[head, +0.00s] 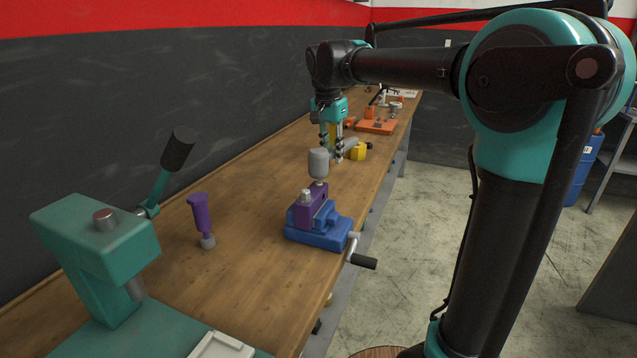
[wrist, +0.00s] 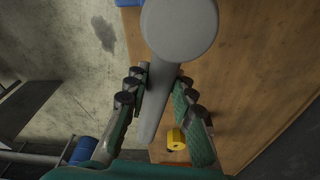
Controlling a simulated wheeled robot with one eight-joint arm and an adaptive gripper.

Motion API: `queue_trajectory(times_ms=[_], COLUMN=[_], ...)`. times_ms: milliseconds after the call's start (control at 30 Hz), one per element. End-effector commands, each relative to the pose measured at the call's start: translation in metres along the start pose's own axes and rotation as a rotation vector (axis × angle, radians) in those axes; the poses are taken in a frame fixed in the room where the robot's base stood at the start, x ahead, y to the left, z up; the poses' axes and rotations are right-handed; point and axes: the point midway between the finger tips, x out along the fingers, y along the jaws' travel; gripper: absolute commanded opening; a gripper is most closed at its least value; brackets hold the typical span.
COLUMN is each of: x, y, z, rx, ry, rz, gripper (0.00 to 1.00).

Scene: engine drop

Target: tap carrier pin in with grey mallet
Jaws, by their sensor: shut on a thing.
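My gripper (head: 338,150) is shut on the handle of the grey mallet (head: 318,161) beyond the vise. In the wrist view the grey handle (wrist: 158,95) lies between my fingers (wrist: 160,88), with the round mallet head (wrist: 180,25) past the fingertips. In the head view, the mallet head appears just above the purple carrier (head: 309,209), which is clamped in the blue vise (head: 318,236). A small light-grey piece, perhaps the carrier pin (head: 306,194), shows on the carrier's top. I cannot tell whether the mallet touches anything there.
A green press (head: 95,240) with a black-handled lever stands at the near left. A purple-handled tool (head: 200,215) stands left of the vise. A yellow object (head: 358,151) and an orange tray (head: 376,127) lie farther along the wooden bench (head: 235,165). The vise's crank sticks out past the bench edge.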

Motion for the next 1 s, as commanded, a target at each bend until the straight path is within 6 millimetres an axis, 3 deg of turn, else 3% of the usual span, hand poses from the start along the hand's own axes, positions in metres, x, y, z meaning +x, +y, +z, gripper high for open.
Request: queue_trajectory(times_ms=[467,1000], x=[-0.005,-0.048], y=[0.000,0.000], z=[-0.001,-0.008], rx=[0.000,0.000], ry=[0.000,0.000], rz=[0.000,0.000], gripper=[0.00,0.00])
